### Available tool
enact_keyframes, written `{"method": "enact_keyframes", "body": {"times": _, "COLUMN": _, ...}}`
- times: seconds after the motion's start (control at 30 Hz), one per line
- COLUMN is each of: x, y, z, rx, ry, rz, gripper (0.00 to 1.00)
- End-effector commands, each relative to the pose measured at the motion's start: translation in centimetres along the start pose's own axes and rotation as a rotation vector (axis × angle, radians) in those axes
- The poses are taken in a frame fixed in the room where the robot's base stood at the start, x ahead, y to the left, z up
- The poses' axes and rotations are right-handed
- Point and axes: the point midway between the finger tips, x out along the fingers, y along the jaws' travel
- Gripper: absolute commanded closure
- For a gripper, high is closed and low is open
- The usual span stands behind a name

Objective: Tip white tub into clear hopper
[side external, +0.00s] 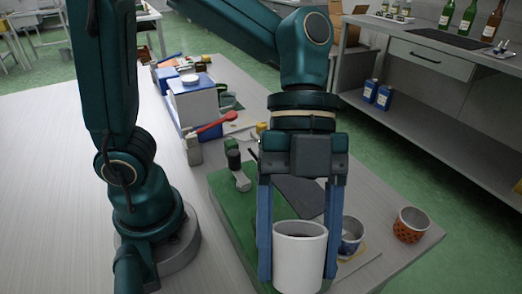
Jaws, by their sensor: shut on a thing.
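The white tub (299,262) is at the bottom centre of the side external view, close to the camera. My gripper (298,272) points down with one blue finger on each side of the tub and is shut on it. The tub looks upright, with its open rim up. I cannot tell what is inside it. Its base is near the picture's lower edge, so I cannot tell whether it touches the surface below. I cannot make out a clear hopper in this view.
A green mat (228,205) lies beneath my arm. A metal cup (352,238) and an orange-patterned cup (409,226) stand right of the tub. A white and blue box (194,103) and a red-handled tool (216,125) are further back. The table's left side (45,190) is bare.

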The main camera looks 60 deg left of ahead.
Motion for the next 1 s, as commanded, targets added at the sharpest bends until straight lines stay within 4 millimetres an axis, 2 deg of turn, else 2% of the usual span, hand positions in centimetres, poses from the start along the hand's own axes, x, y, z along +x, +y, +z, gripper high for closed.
{"method": "enact_keyframes", "body": {"times": 1.0, "x": -0.77, "y": 0.02, "z": 0.28, "rx": -0.001, "ry": 0.137, "rz": 0.018, "gripper": 0.93}}
